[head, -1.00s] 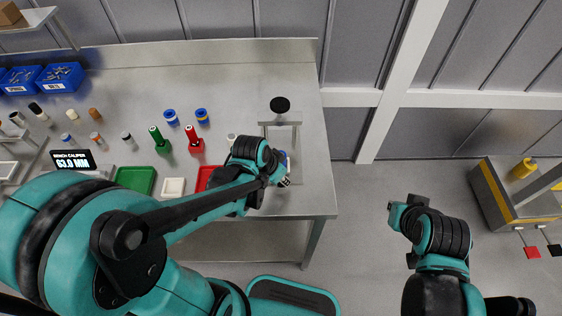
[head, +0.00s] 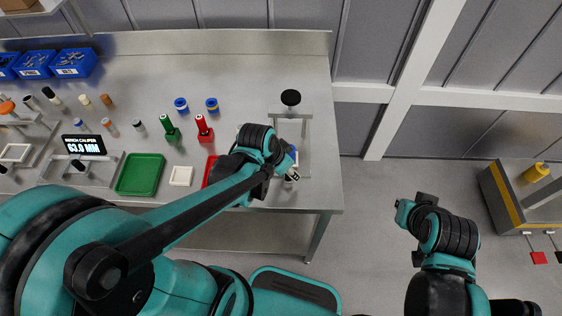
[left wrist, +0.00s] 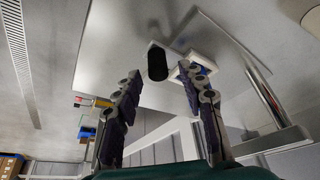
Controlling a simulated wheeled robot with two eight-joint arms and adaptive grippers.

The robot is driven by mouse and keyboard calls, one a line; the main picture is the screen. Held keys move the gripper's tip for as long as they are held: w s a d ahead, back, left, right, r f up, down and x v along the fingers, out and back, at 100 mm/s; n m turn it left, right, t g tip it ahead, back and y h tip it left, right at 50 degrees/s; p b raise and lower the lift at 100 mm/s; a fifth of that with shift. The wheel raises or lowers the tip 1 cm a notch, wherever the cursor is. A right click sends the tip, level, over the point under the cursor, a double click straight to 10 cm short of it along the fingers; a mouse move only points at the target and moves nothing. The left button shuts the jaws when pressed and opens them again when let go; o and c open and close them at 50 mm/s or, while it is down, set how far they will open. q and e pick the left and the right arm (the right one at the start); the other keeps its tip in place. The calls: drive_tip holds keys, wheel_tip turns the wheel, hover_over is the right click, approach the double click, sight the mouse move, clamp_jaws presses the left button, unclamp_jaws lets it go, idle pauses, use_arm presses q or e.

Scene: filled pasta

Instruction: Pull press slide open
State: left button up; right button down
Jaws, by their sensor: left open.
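The press (head: 305,116) stands near the right end of the steel bench, with a round black knob on top. My left gripper (head: 293,176) is at the press's front, and my arm hides part of the press there. In the left wrist view the left gripper (left wrist: 160,88) is open, its fingers apart. A black cylindrical handle (left wrist: 157,63) shows between and beyond the fingertips, not gripped. A white block (left wrist: 196,60) with a blue part is beside it, close to one fingertip. My right gripper (head: 410,213) is over the floor, right of the bench, away from the press; its fingers are unclear.
On the bench (head: 240,75) are a green tray (head: 140,174), a white dish (head: 181,176), a partly hidden red tray (head: 208,170), a green bottle (head: 170,130), a red bottle (head: 204,130) and a caliper display (head: 84,145).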

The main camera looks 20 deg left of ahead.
use_arm(q)
drive_tip(key=v, duration=1)
drive_tip(key=shift+s, duration=0.15)
drive_tip(key=s+a+n+t+b, duration=0.1)
drive_tip(key=n, duration=0.1)
drive_tip(key=s+a+f+n+t+y+b, duration=0.1)
drive_tip(key=n, duration=0.1)
drive_tip(key=s+a+f+n+t+y, duration=0.1)
drive_tip(key=shift+a+f+n+b, duration=0.2)
drive_tip(key=shift+n+b, duration=0.2)
idle(2.0)
